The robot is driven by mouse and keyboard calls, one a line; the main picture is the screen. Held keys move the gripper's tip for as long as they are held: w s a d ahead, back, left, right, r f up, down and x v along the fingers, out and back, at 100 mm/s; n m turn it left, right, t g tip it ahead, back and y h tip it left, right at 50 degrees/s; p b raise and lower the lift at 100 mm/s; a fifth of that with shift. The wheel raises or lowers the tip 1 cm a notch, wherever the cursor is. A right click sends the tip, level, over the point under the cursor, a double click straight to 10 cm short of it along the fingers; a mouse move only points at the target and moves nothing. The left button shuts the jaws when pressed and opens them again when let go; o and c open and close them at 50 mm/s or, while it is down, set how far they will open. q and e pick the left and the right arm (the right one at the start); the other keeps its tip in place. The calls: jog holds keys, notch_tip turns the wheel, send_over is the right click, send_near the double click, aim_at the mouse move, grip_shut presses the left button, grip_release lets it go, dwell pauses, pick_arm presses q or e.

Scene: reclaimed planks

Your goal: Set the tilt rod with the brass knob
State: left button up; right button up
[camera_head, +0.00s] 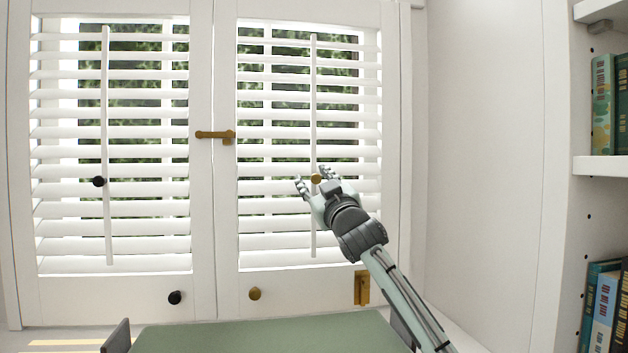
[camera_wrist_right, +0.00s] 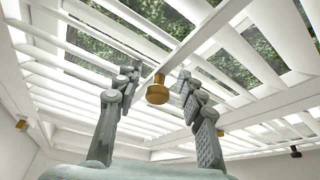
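The brass knob (camera_head: 316,179) sits on the white tilt rod (camera_head: 313,110) of the right shutter panel. My right gripper (camera_head: 314,184) is at this knob, its fingers open on either side. In the right wrist view the brass knob (camera_wrist_right: 158,91) hangs from the rod between the two open fingers (camera_wrist_right: 158,88), with gaps visible on both sides. The left panel has its own tilt rod (camera_head: 106,140) with a black knob (camera_head: 99,181). The slats of both panels are tilted partly open, with greenery showing between them. My left gripper is not in view.
A brass latch (camera_head: 215,134) spans the two panels. Lower down are a black knob (camera_head: 176,297), a brass knob (camera_head: 254,294) and a brass fitting (camera_head: 362,288). A green surface (camera_head: 260,335) lies below. Bookshelves (camera_head: 600,166) stand at right.

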jog(key=v, duration=1.2)
